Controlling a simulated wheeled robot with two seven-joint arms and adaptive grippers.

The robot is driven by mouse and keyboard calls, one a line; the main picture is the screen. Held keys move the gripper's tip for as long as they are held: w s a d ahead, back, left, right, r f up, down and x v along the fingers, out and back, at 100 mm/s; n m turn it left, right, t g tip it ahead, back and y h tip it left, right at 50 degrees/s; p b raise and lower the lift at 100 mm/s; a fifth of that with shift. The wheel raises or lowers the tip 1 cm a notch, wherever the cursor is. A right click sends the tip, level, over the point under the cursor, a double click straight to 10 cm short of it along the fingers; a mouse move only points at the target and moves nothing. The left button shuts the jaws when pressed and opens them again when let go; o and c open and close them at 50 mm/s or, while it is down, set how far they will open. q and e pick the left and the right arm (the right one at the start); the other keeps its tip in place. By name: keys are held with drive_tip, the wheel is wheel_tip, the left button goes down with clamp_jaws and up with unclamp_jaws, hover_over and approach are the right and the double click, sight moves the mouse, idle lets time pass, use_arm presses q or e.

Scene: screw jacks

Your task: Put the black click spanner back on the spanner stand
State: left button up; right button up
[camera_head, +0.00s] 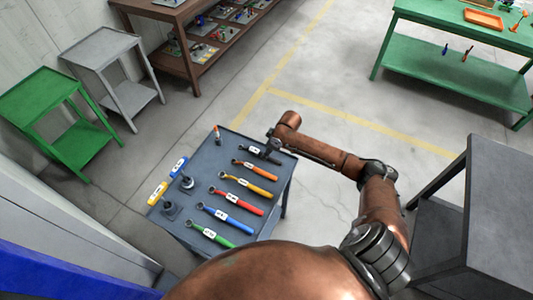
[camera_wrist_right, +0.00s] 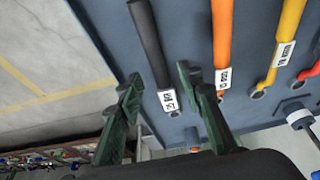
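The black click spanner (camera_head: 260,152) lies at the far end of a row of coloured spanners on a blue-grey table top (camera_head: 210,165). In the right wrist view its black handle (camera_wrist_right: 152,45) and white label run between the fingers. My right gripper (camera_wrist_right: 160,74) is open, a finger on each side of the handle. In the head view the right gripper (camera_head: 271,147) is over the handle; the wrist partly covers it. I cannot tell a separate spanner stand from the blue-grey top. My left gripper is not in view.
An orange spanner (camera_head: 256,166) lies right beside the black one; yellow, red, blue and green ones follow. Small dark parts (camera_head: 187,182) and blue and yellow blocks stand at the table's left. A dark grey table (camera_head: 498,210) is at right. Open floor lies beyond.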

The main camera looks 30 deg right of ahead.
drive_tip(key=p+v, duration=0.1)
drive_tip(key=v, duration=0.9)
drive_tip(key=shift+r, duration=0.3)
drive_tip(key=shift+s, duration=0.1)
